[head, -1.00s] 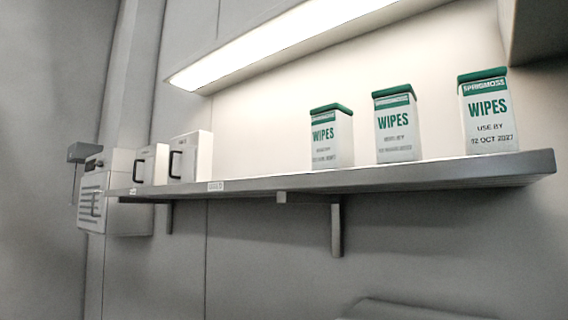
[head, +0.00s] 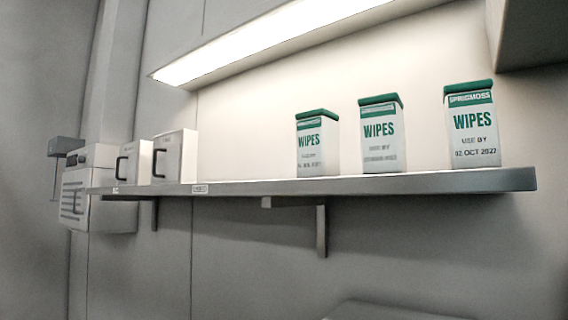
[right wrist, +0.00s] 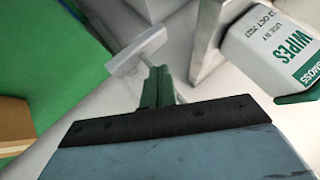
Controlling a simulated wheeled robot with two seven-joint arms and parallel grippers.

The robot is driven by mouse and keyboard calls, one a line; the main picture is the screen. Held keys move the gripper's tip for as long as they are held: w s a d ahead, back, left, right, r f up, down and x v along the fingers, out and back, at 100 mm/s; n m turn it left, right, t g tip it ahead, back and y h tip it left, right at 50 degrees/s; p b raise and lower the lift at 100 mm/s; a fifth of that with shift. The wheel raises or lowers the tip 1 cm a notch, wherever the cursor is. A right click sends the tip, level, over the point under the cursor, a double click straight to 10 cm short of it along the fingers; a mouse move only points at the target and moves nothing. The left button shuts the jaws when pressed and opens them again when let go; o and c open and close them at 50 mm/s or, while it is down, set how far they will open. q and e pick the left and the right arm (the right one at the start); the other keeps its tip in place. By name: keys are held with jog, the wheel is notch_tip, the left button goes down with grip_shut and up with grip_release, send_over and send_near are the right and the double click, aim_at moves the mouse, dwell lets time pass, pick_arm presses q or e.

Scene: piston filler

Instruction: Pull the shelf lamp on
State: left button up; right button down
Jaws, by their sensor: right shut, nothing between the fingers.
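The shelf lamp (head: 270,42) is a long strip under the overhead cabinet, and it glows bright white in the head view. At the left a small dark grey box (head: 66,145) sticks out from the wall with a thin line hanging under it; I cannot tell whether this is the lamp's pull. My right gripper (right wrist: 160,78) shows in the right wrist view, its dark green fingers shut and empty. A pale bar (right wrist: 137,54) lies just beyond its tips; I cannot tell what it is or whether they touch. My left gripper is out of view.
The grey shelf (head: 380,185) carries three wipes tubs, the rightmost (head: 472,125) also in the right wrist view (right wrist: 275,48), and two white boxes with dark handles (head: 175,158). A vented white unit (head: 90,190) is at the left. A bracket (head: 321,230) hangs below.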

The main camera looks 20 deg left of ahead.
jog(key=shift+r, duration=2.75)
dwell(1.9)
